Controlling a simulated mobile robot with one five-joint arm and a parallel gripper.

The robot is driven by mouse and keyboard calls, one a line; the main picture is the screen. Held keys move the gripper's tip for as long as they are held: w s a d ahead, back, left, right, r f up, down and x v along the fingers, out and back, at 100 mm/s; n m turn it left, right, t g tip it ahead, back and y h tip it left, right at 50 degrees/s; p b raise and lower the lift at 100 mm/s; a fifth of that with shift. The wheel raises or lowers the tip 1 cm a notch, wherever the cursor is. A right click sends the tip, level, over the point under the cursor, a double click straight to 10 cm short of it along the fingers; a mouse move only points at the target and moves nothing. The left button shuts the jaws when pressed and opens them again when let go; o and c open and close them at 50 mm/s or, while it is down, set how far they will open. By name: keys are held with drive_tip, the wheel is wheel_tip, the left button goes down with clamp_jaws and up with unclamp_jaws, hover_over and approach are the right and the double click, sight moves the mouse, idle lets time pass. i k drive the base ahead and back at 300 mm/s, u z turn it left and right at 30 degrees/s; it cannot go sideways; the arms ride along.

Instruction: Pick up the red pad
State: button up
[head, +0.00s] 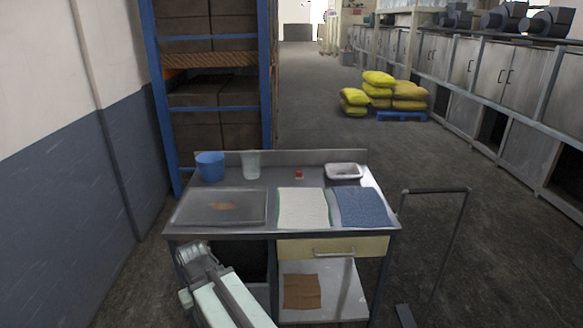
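I see no clear red pad in the head view. The only red thing on the metal table (283,230) is a small red-topped item (299,174), near the back middle, too small to make out. A white cloth-like pad with green edges (302,208) and a blue pad (361,207) lie side by side at the front right. A grey tray (180,208) at the front left holds a flat orange-brown piece (222,206). My gripper (193,252) seems to be at the arm's far end, by the table's front left; its fingers cannot be made out.
A blue tub (210,166), a clear container (251,165) and a white dish (343,171) stand along the table's back. A drawer (333,247) and a lower shelf with a brown piece (302,291) are below. A metal handle frame (437,190) stands to the right.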

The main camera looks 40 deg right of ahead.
sight(298, 175)
drive_tip(key=i, duration=1.1)
drive_tip(key=u, duration=0.05)
